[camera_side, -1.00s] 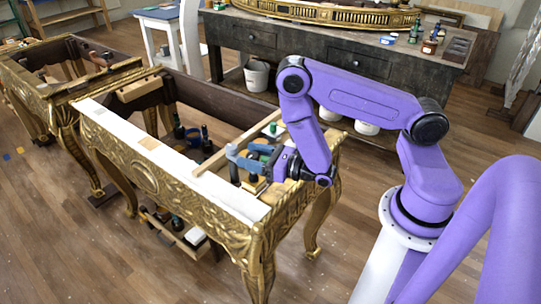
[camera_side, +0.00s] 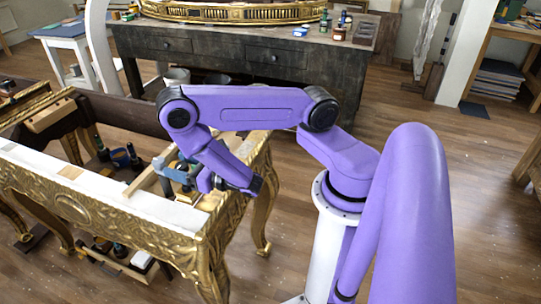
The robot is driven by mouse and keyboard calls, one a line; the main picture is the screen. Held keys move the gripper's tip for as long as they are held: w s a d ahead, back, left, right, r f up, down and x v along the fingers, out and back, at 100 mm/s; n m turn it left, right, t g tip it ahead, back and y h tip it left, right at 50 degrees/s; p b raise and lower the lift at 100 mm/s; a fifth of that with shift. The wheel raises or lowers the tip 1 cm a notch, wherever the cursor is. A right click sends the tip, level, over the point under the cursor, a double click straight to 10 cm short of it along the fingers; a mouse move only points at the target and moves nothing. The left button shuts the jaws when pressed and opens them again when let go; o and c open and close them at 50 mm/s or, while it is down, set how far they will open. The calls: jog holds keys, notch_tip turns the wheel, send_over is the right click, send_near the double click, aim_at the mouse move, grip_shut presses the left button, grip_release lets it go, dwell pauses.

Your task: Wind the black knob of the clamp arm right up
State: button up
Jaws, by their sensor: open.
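A blue-grey clamp-like piece (camera_side: 168,163) sits at the wooden bar (camera_side: 141,181) across the open gilt console (camera_side: 110,208), near its right end. My gripper (camera_side: 194,181) is at the right of this piece, low over the console's end, and is open. Its fingertips are too small to make out clearly. I cannot tell whether they touch the clamp or stand around part of it. The black knob cannot be picked out with certainty among the small dark parts beside my gripper.
Dark bottles and a blue pot (camera_side: 120,158) stand inside the console's frame. A dark workbench (camera_side: 235,60) with a gilt piece on it stands behind. The console's gilt rim and carved legs lie close below my arm. Wooden floor (camera_side: 480,210) is clear at the right.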

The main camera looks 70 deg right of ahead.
jog(key=shift+a+m+h, duration=0.1)
jog(key=shift+m+h, duration=0.8)
jog(key=shift+h, duration=0.6)
